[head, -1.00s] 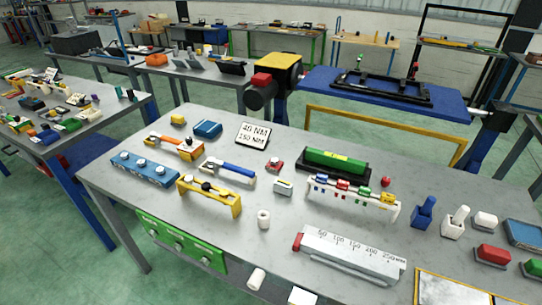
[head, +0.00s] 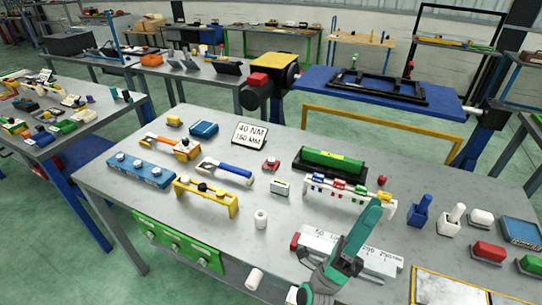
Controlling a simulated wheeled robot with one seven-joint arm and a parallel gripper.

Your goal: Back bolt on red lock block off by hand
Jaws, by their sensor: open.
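A small red block (head: 270,164) sits in the middle of the grey workbench (head: 290,226), just below the sign reading 40 NM and 150 MM. It looks like the red lock block, but its bolt is too small to make out clearly. My gripper (head: 356,240), teal and dark, is above the front right part of the bench, in front of the white ruler block. It is open, with nothing seen in it. It is well apart from the red block, to its right and nearer the camera.
A white ruler block (head: 322,243) is partly hidden by my gripper. A green level (head: 333,159) in a black tray and a rack of coloured clips (head: 340,187) stand behind. A yellow bracket (head: 205,196) and white cylinder (head: 261,218) are left. Bare bench lies around the cylinder.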

